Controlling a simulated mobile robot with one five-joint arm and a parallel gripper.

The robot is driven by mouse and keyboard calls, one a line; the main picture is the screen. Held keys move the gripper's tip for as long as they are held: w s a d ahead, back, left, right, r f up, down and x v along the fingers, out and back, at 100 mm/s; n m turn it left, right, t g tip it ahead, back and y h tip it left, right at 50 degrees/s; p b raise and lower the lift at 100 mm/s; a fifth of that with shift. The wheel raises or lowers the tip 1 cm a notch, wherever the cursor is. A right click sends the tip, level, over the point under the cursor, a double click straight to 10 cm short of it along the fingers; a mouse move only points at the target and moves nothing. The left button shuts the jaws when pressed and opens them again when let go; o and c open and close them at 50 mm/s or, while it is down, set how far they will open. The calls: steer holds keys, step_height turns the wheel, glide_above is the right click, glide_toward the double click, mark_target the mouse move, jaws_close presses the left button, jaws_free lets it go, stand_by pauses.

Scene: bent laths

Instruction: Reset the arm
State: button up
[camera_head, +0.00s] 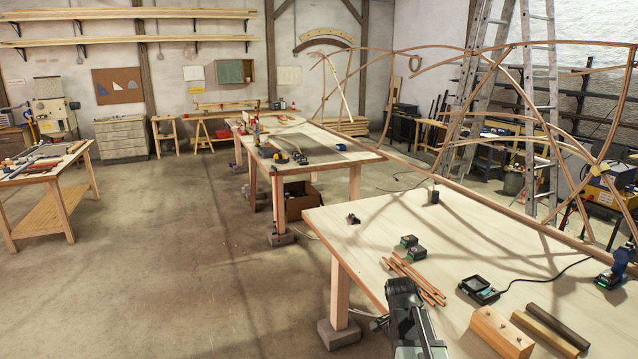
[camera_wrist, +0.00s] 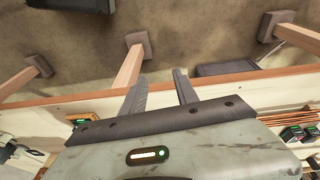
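My arm shows at the bottom of the head view, over the near edge of the large pale worktable (camera_head: 370,230). In the wrist view, my gripper (camera_wrist: 160,86) has its two dark fingers apart with a gap between them. Nothing is held between the fingers. Past them, the wrist view shows the table's edge, wooden legs on blocks and the brown floor. The fingertips cannot be made out clearly in the head view.
Copper-coloured rods (camera_head: 412,278), green-and-black battery packs (camera_head: 413,247), a black charger (camera_head: 479,290) and wooden blocks (camera_head: 500,333) lie near my arm. A bent-lath frame (camera_head: 510,70) rises along the table's far side. The concrete floor (camera_head: 180,260) at left is open.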

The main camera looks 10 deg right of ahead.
steer(key=s+a+f+n+y, duration=0.1)
steer(key=s+a+f+n, duration=0.1)
steer(key=a+n, duration=0.5)
steer(key=s+a+f+n+y+b, duration=0.1)
steer(key=s+a+n, duration=0.3)
steer(key=a+n, duration=0.2)
steer(key=shift+s+a+f+n+y+b, duration=0.3)
steer(key=shift+a+f+n, duration=0.1)
steer(key=shift+a, duration=0.65)
